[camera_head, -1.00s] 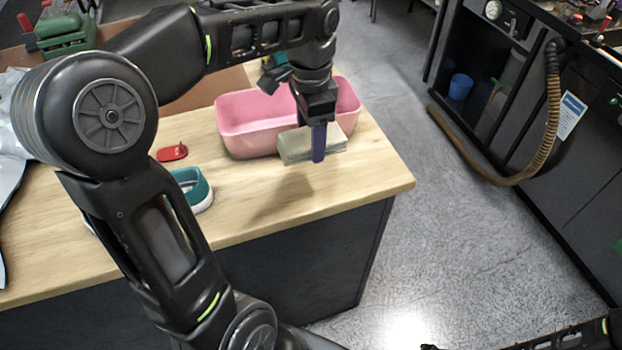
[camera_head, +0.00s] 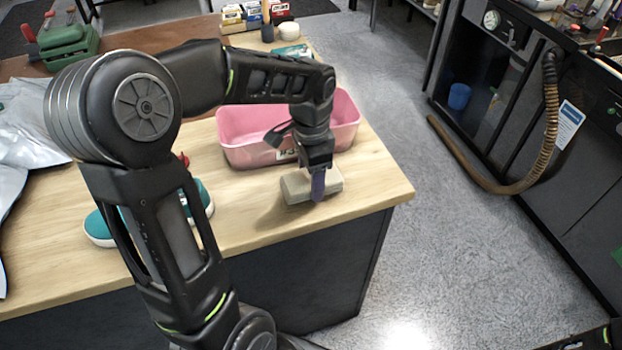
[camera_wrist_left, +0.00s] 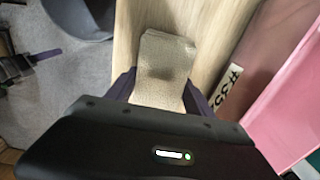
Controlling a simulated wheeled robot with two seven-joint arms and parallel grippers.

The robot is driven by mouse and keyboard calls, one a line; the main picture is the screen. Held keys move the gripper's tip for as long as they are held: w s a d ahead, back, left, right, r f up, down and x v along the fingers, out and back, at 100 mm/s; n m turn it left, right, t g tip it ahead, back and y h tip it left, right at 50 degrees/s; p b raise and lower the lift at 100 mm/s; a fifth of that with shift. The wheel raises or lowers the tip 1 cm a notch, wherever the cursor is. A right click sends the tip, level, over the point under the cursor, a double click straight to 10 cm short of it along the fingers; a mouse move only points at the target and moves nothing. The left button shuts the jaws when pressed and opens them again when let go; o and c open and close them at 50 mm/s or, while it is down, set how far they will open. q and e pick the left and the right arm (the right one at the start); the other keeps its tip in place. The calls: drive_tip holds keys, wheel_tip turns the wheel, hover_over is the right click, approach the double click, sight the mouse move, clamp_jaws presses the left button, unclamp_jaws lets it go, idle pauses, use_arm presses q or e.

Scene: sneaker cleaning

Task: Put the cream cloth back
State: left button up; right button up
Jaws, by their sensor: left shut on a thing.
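The cream cloth (camera_head: 297,189) is a folded pad low over the wooden table's right part, in front of the pink bin. My left gripper (camera_head: 318,186) points down and is shut on it. In the left wrist view the cloth (camera_wrist_left: 163,75) lies between the two purple fingers (camera_wrist_left: 158,90). I cannot tell whether the cloth touches the table. My right gripper is not clearly seen; only a bit of dark arm shows at the lower right edge.
The pink bin (camera_head: 238,150) stands just behind the cloth. A teal and white sneaker (camera_head: 100,226) is partly hidden behind my left arm. The wooden table (camera_head: 375,190) is clear at its right corner. Small boxes (camera_head: 233,18) stand at the back.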

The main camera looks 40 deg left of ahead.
use_arm(q)
drive_tip(key=shift+f, duration=0.6)
drive_tip(key=o, duration=1.2)
drive_tip(key=shift+f, duration=0.15)
wheel_tip(320, 180, up, 12)
drive_tip(key=shift+r, duration=0.2)
